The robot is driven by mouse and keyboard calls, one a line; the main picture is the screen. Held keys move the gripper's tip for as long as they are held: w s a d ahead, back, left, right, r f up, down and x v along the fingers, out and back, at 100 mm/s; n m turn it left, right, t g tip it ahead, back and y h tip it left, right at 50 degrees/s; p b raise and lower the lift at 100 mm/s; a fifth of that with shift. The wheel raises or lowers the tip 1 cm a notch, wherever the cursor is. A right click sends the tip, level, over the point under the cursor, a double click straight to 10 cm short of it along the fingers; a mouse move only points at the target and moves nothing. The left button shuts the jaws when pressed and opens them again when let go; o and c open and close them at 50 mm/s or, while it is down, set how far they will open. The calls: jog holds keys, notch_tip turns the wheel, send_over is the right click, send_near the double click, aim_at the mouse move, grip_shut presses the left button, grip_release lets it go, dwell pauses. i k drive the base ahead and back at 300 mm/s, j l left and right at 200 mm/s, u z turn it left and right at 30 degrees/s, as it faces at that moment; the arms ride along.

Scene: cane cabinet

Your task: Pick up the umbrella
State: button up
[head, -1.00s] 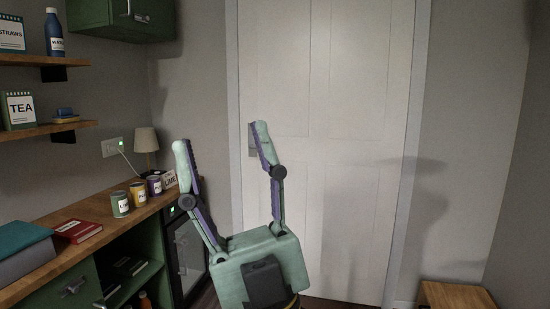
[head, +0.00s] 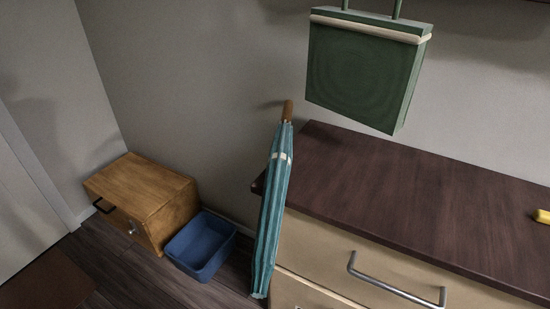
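The umbrella (head: 272,208) is closed, teal with pale stripes, a white band near the top and a brown wooden handle (head: 288,110). It stands nearly upright, leaning slightly, at the left end of a cabinet with a dark top. Its lower tip is near the bottom of the head view, close to the cabinet front. My gripper does not show in the present head view.
The dark-topped cabinet (head: 420,205) has cream drawers and a metal handle (head: 395,282). A green box-shaped bag (head: 365,70) hangs above it. A blue bin (head: 201,245) and a small wooden chest (head: 150,200) stand on the floor at left. Some dark floor (head: 130,275) is clear.

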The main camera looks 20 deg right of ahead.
aim_at(280, 156)
jog(key=i+j+z, duration=0.15)
jog(key=j+z, duration=0.15)
jog(key=z, duration=0.15)
jog(key=i+j+z, duration=0.1)
jog(key=j+z, duration=0.35)
jog(key=i+j, duration=0.1)
jog(key=j, duration=0.35)
jog(key=i+j+z, duration=0.15)
jog(key=j, duration=0.8)
jog(key=z, duration=0.05)
